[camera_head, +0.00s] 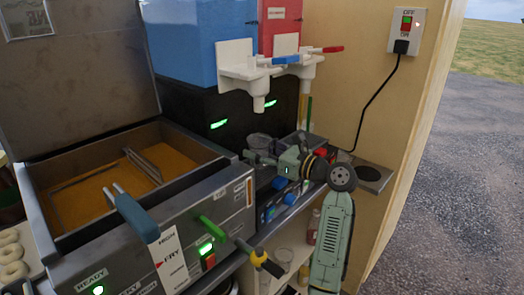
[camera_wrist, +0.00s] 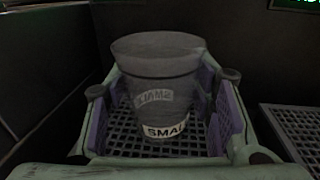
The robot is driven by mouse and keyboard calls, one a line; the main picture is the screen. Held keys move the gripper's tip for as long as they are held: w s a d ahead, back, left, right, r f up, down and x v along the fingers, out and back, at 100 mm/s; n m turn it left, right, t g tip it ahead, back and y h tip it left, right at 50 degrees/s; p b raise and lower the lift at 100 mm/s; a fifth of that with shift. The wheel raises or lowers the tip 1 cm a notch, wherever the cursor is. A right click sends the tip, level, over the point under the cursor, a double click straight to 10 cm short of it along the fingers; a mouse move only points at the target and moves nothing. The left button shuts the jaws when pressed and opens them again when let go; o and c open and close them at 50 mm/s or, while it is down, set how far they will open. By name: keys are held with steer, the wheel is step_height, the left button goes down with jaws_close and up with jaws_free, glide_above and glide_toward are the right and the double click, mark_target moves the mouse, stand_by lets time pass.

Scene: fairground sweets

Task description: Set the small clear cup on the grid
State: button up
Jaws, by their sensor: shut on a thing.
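The small clear cup (camera_wrist: 155,70) looks dark and see-through, with a white "SMALL" label low on its side. It stands upright between the purple pads of my gripper (camera_wrist: 165,112), which is shut on it. In the head view my gripper (camera_head: 262,159) reaches in from the right below the dispenser, with the cup (camera_head: 258,142) at its tips. The dark grid (camera_wrist: 295,125) shows under and around the cup in the wrist view. Whether the cup's base touches the grid I cannot tell. In the head view the grid is mostly hidden by my gripper.
White dispenser spouts (camera_head: 258,103) with blue and red levers hang above the cup. A fryer (camera_head: 165,235) with a raised lid and protruding handles stands at left. A wooden side wall (camera_head: 350,100) with a power switch (camera_head: 406,28) is close at right. Cups and bottles sit on the lower shelf.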

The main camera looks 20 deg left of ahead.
steer(key=shift+s+f, duration=0.1)
steer(key=shift+f, duration=0.2)
stand_by(0.4)
steer(key=o, duration=0.8)
steer(key=shift+o, duration=0.2)
steer(key=shift+d, duration=0.1)
